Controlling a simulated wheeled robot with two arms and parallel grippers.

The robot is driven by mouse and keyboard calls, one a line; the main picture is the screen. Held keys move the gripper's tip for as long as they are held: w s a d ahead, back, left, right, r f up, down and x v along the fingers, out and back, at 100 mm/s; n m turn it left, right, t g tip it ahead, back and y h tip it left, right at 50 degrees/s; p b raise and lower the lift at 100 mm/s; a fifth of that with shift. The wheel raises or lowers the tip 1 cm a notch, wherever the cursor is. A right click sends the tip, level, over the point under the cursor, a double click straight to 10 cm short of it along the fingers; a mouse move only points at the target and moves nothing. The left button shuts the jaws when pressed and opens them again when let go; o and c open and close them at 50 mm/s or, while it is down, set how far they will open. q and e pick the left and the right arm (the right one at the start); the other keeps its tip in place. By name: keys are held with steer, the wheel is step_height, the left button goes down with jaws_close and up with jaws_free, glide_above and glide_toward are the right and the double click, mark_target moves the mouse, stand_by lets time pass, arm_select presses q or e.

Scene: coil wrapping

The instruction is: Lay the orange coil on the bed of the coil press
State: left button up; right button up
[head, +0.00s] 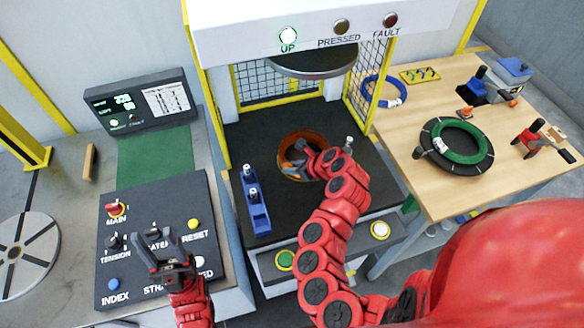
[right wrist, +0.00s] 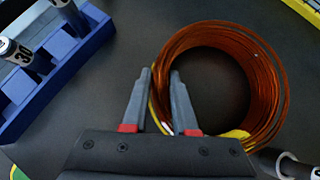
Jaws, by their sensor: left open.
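The orange coil (head: 301,142) lies as a flat ring on the dark bed (head: 262,143) of the coil press, below the round press head (head: 312,62). In the right wrist view the coil (right wrist: 268,85) shows clearly with yellow bands on it. My right gripper (head: 296,158) reaches down at the coil. In the right wrist view its fingers (right wrist: 161,72) stand on either side of the coil's left wall, close against it. My left gripper (head: 160,250) is open and empty above the control panel at left.
A blue rack (head: 256,203) with pegs stands left of the coil on the bed. Yellow-framed mesh guards (head: 370,82) flank the press. A wooden table (head: 422,182) at right holds a green coil (head: 459,141) and a blue coil (head: 384,92). The UP lamp (head: 288,36) is lit.

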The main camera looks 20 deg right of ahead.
steer(key=o, duration=0.5)
steer(key=shift+r, duration=0.1)
steer(key=shift+c, duration=0.2)
